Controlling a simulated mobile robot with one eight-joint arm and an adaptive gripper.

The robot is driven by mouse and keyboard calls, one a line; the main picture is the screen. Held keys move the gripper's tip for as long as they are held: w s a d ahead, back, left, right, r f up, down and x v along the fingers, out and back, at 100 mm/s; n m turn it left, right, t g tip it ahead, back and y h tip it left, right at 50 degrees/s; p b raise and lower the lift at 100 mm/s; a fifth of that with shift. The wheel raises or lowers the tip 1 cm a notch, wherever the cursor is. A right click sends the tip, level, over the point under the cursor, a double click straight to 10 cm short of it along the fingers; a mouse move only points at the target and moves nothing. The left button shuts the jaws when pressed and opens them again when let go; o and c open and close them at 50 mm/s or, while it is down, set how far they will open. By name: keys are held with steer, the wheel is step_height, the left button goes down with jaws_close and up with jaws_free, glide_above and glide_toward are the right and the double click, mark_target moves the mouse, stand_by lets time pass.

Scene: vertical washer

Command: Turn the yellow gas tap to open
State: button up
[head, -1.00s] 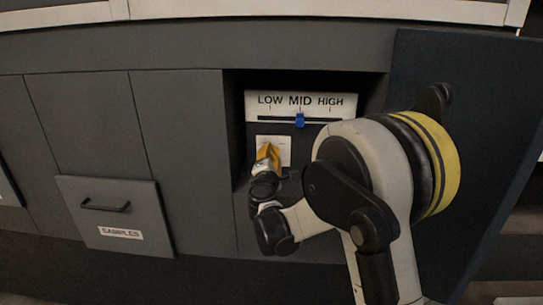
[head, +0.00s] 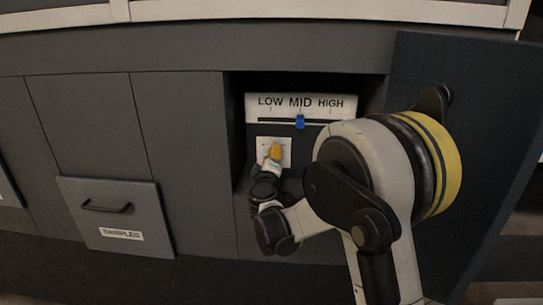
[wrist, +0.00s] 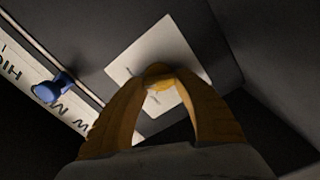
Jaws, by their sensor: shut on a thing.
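The yellow gas tap (wrist: 157,71) sits on a white plate (wrist: 150,50) with faint marks, seen in the wrist view. My gripper (wrist: 162,86) has its two orange-yellow fingers closed on the tap from both sides. The fingers cover most of the tap, so its exact angle is hard to read. In the head view, the white plate (head: 286,143) is inside the recess below the LOW MID HIGH scale. My gripper (head: 275,152) reaches the plate from below, and its fingers hide the tap there.
A blue slider (head: 300,121) stands at MID on the scale panel (head: 301,104) just above the plate. The recess walls are close on the left and right. An open dark door (head: 420,70) is at the right. A SAMPLES drawer (head: 114,217) is at the left.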

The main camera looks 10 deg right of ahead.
steer(key=shift+r+m, duration=0.1)
steer(key=shift+m, duration=1.9)
steer(key=o, duration=1.2)
steer(key=shift+c, duration=0.2)
steer(key=v, duration=1.2)
